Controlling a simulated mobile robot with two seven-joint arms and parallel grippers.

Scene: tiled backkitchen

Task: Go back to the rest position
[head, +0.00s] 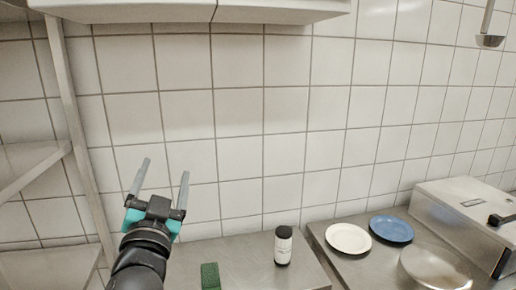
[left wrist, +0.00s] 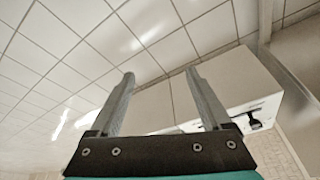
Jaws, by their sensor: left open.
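My left gripper (head: 162,180) is raised in front of the tiled wall, left of centre in the head view. Its two fingers point upward and stand apart with nothing between them. In the left wrist view the fingers (left wrist: 160,95) are also apart and empty, with tiled wall and a white cabinet (left wrist: 240,85) beyond them. My right gripper shows in neither view.
A steel counter (head: 245,255) holds a green sponge (head: 210,276) and a dark bottle with a white label (head: 283,246). To the right are a white plate (head: 348,238), a blue plate (head: 391,229) and a steel appliance (head: 465,215). Wall cabinets (head: 140,10) hang above; a metal shelf (head: 30,165) stands left.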

